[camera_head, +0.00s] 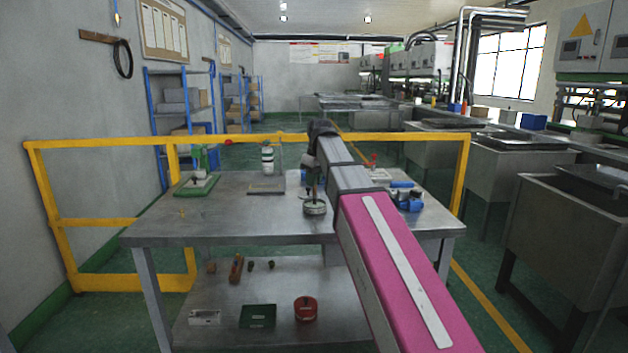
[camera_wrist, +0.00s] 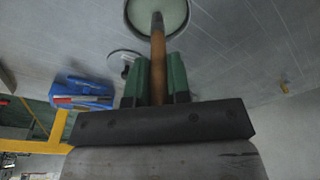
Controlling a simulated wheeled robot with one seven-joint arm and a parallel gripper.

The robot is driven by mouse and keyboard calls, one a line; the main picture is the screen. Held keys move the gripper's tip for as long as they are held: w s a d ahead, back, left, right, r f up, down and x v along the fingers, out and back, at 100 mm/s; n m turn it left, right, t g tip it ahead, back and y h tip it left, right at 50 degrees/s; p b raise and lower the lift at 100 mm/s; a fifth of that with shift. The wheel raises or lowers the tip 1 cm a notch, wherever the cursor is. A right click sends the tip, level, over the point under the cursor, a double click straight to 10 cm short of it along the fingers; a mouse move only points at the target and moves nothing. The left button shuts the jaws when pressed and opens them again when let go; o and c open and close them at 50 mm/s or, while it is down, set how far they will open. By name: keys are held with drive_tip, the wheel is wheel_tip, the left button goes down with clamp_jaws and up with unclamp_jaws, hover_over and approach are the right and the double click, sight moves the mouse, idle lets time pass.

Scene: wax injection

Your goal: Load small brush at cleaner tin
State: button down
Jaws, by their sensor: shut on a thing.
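The cleaner tin (camera_head: 315,208) is a low round tin with a pale label, standing on the metal table in the head view. In the wrist view its round open top (camera_wrist: 176,14) shows pale green contents and is cut by the top edge. My gripper (camera_wrist: 157,80) has green fingers, shut on the wooden handle of the small brush (camera_wrist: 157,52). The handle's far end overlaps the tin's opening; I cannot tell whether the bristles touch the contents. In the head view my gripper (camera_head: 315,178) is just above the tin, and the brush is hardly visible.
On the table (camera_head: 240,218) are a green-based fixture (camera_head: 197,187) at left, a white and green bottle (camera_head: 267,158) at the back and a blue caddy (camera_head: 408,198) at right. A yellow rail (camera_head: 240,139) runs behind. The table's front left is mostly clear.

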drive_tip(key=shift+f, duration=0.45)
idle(1.2)
drive_tip(key=shift+r, duration=0.1)
drive_tip(key=shift+r, duration=3.45)
